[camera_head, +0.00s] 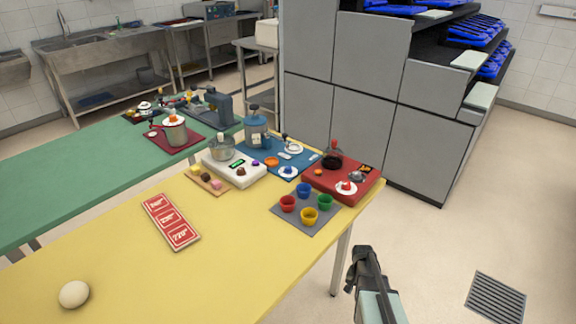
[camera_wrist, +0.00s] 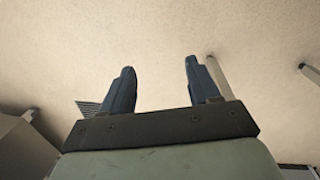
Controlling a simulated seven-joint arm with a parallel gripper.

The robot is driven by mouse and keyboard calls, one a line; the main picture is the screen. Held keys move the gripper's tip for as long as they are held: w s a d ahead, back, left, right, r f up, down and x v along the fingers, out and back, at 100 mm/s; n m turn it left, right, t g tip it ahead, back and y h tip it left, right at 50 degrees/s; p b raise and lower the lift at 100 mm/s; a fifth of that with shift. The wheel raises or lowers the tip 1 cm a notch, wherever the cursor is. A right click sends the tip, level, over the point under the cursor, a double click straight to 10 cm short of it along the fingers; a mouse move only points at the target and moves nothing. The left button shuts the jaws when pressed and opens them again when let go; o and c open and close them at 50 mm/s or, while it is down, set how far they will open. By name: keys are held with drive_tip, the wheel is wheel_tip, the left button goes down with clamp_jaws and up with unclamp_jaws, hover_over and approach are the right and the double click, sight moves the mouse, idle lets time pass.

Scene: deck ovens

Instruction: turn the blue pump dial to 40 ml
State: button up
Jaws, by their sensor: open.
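A blue mat (camera_head: 262,168) lies at the far end of the yellow table. A blue pump-like vessel (camera_head: 257,133) stands upright at its back left. A small white disc with a blue middle (camera_head: 288,171) lies near its front edge. It may be the pump dial; its scale and setting are too small to read. My gripper (camera_head: 366,252) is open and empty, low at the right, beyond the table's right edge and well apart from the mat. In the wrist view, its two dark fingers (camera_wrist: 160,68) stand apart over bare floor; no dial shows there.
A red block (camera_head: 318,186) with a dark flask and a grey mat (camera_head: 288,214) with several coloured cups sit near the table's right edge. A white scale-like box (camera_head: 219,161) stands left of the blue mat. A red card (camera_head: 171,222) and white ball (camera_head: 74,294) lie nearer.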

drive_tip(key=w+d+r+m+t+h, duration=0.1)
drive_tip(key=w+d+r+m+t, duration=0.15)
drive_tip(key=w+d+r, duration=0.95)
drive_tip(key=w+d+r+m+t+h, duration=0.1)
drive_tip(key=w+d+r+m+t, duration=0.15)
drive_tip(key=w+d+r, duration=0.95)
drive_tip(key=w+a+r+n, duration=0.1)
drive_tip(key=w+a+r, duration=0.1)
drive_tip(key=a+r, duration=0.4)
drive_tip(key=w+a+r+n, duration=0.2)
drive_tip(key=a+r, duration=0.3)
drive_tip(key=r, duration=0.2)
drive_tip(key=w+a+r+n+t+y, duration=0.1)
drive_tip(key=w+a+r+n, duration=0.1)
drive_tip(key=a+r, duration=0.4)
drive_tip(key=shift+w+a+r, duration=0.35)
drive_tip(key=shift+w+r, duration=0.05)
drive_tip(key=shift+w, duration=0.1)
drive_tip(key=a+r+n+g+y, duration=0.1)
drive_tip(key=a+r+n, duration=0.3)
drive_tip(key=a+r, duration=0.3)
drive_tip(key=a+r+n+y, duration=0.1)
drive_tip(key=a+r+n, duration=0.35)
drive_tip(key=a, duration=0.55)
drive_tip(key=n+g, duration=0.4)
drive_tip(key=n, duration=0.4)
hover_over(288, 167)
wheel_tip(288, 167, down, 7)
drive_tip(key=shift+m, duration=0.25)
wheel_tip(288, 167, down, 13)
